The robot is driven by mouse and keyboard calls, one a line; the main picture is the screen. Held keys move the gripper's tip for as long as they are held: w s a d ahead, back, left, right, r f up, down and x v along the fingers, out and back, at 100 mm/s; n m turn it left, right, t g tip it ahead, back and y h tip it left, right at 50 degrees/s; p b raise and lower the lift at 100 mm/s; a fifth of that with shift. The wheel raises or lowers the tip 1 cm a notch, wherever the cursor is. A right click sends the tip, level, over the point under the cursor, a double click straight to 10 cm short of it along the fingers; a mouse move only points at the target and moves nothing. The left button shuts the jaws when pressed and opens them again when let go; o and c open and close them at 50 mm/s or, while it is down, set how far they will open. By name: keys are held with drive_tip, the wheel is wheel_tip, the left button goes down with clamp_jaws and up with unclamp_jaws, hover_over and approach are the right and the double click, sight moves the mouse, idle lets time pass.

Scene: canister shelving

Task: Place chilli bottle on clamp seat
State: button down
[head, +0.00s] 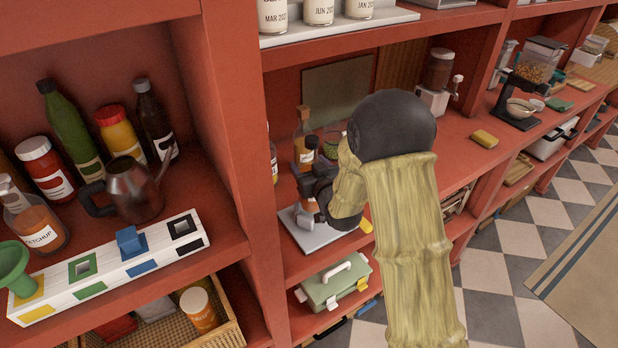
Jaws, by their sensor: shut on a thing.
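My gripper (309,198) is in the middle bay of the red shelving, low over a flat light-grey plate (300,236). It is shut on an orange-brown bottle, mostly hidden by the jaws and my arm. I cannot read its label, so I cannot tell for sure that it is the chilli bottle. I cannot tell whether the held bottle touches the plate. The plate may be the clamp seat; no clamp is clearly visible, and my wrist covers part of it.
At left are a dark metal pitcher (133,190), several sauce bottles and a white block with coloured squares (108,262). A yellow sponge (484,139) lies on the counter at right, with bare counter around it.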

drive_tip(key=shift+d, duration=0.15)
drive_tip(key=f, duration=0.2)
drive_tip(key=s+f, duration=0.1)
drive_tip(key=f, duration=0.1)
drive_tip(key=shift+f+p, duration=0.25)
drive_tip(key=shift+p, duration=0.1)
drive_tip(key=c, duration=0.7)
unclamp_jaws()
drive_tip(key=shift+f, duration=0.15)
drive_tip(key=shift+c, duration=0.2)
drive_tip(key=o, duration=0.3)
drive_tip(key=shift+w+f, duration=0.1)
drive_tip(key=shift+w, duration=0.2)
drive_tip(key=shift+o, duration=0.6)
drive_tip(key=shift+w, duration=0.25)
drive_tip(key=shift+s+r, duration=0.2)
drive_tip(key=shift+r, duration=0.1)
drive_tip(key=shift+w, duration=0.15)
